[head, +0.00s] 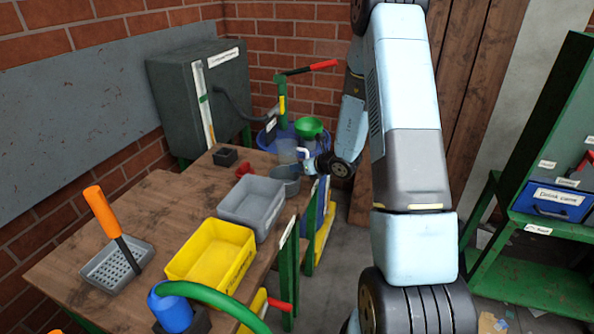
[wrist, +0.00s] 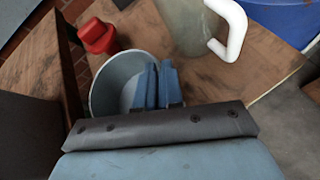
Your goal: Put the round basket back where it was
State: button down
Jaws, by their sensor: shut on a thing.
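The round basket is a grey-blue round container (head: 286,186) at the far right edge of the wooden table in the head view. In the wrist view the basket (wrist: 104,92) shows its open top and empty-looking inside. My gripper (wrist: 157,84) is shut on the basket's wall, at its right side in the wrist view, with the blue fingers close together. In the head view my gripper (head: 308,166) is partly hidden behind my arm and the basket. I cannot tell if the basket's base touches the table.
A clear jug (head: 287,151) with a white handle stands close behind the basket. A red piece (wrist: 97,36) is beside it. A grey bin (head: 251,203) and a yellow bin (head: 212,252) stand nearer. A blue tub (head: 268,139) and green bowl (head: 308,127) are behind.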

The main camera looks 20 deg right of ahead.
jog(key=shift+f, duration=0.5)
jog(key=c, duration=1.3)
grip_release()
